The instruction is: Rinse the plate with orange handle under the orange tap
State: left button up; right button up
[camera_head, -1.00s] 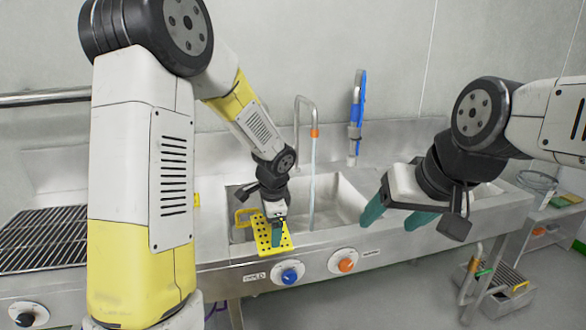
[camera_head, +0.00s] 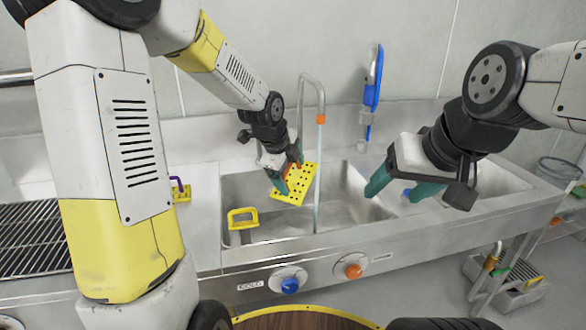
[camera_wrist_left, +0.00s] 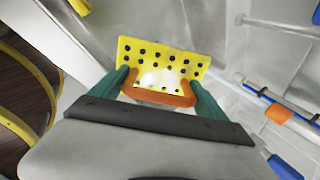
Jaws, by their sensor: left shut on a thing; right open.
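The yellow perforated plate (camera_head: 293,187) with an orange handle (camera_wrist_left: 160,97) is in my left gripper (camera_head: 284,178), above the left sink basin. In the left wrist view my left gripper's green fingers close on both ends of the handle, and the plate (camera_wrist_left: 165,55) extends beyond them. The tap with an orange ring (camera_head: 321,119) runs a thin stream of water (camera_head: 317,185). In the head view the stream passes at the plate's right edge; I cannot tell whether they touch. My right gripper (camera_head: 395,187) is open and empty, right of the tap.
A yellow handled piece (camera_head: 243,224) stands at the left of the basin. A purple-handled yellow piece (camera_head: 182,193) is on the left counter. A blue sprayer (camera_head: 371,85) is on the wall. A blue knob (camera_head: 289,285) and an orange knob (camera_head: 354,271) are on the sink's front.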

pick_arm(q)
jog(key=w+d+f, duration=0.1)
jog(key=w+d, duration=0.1)
jog(key=w, duration=0.3)
jog(key=w+d+f, duration=0.1)
jog(key=w+d, duration=0.2)
jog(key=w, duration=0.3)
jog(key=shift+w+d+f, duration=0.25)
jog(key=shift+d, duration=0.05)
jog(key=shift+d, duration=0.15)
dwell(0.6)
jog(key=shift+s+d, duration=0.25)
jog(key=shift+d, duration=0.15)
jog(key=shift+a, duration=0.15)
jog(key=shift+w+a, duration=0.25)
jog(key=shift+a, duration=0.15)
jog(key=shift+d, duration=0.1)
jog(key=shift+s+d, duration=0.25)
jog(key=shift+d, duration=0.2)
